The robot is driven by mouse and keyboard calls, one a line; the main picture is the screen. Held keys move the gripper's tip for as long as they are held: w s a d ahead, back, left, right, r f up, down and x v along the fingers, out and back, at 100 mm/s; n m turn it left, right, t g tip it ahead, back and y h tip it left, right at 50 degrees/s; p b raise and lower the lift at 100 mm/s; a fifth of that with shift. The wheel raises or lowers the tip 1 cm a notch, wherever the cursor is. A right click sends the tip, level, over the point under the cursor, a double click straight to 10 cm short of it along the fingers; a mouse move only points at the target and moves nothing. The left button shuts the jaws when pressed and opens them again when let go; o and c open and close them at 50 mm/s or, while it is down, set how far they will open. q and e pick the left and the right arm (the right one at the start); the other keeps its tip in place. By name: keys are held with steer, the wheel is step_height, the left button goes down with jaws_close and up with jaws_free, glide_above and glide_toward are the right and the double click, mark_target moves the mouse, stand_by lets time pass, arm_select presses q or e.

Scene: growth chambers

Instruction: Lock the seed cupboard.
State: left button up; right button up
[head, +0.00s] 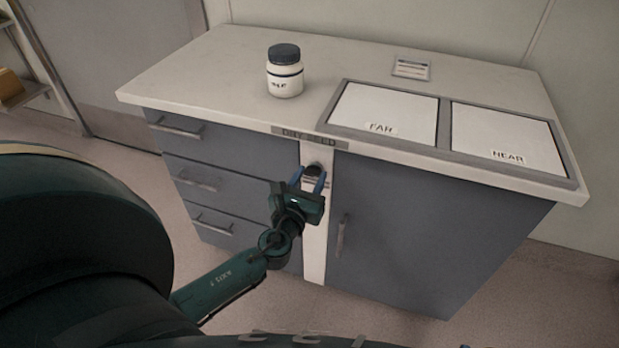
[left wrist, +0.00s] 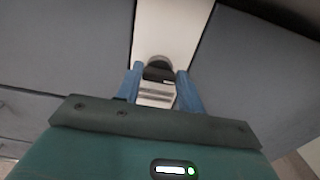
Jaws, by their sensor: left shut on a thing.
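The seed cupboard (head: 415,225) is a grey cabinet with a pale top, and its right-hand door is closed, with a vertical handle (head: 341,236). A label plate (head: 309,137) on its front edge seems to read "DRY SEED". A dark, round-topped lock knob (head: 314,169) sits on the white upright strip (head: 316,230) between drawers and door. My left gripper (head: 312,180) is shut on the knob, its blue fingers on either side. In the left wrist view the knob (left wrist: 158,72) shows between the fingertips (left wrist: 157,88).
A white jar with a dark lid (head: 285,72) stands on the worktop (head: 220,65). A grey tray frame (head: 444,127) holds panels marked FAR and NEAR. A small card (head: 411,69) lies behind. Several drawers with bar handles (head: 200,182) are left of the strip.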

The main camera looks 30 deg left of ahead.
arm_select(q)
steer(key=c, duration=0.4)
steer(key=shift+o, duration=0.2)
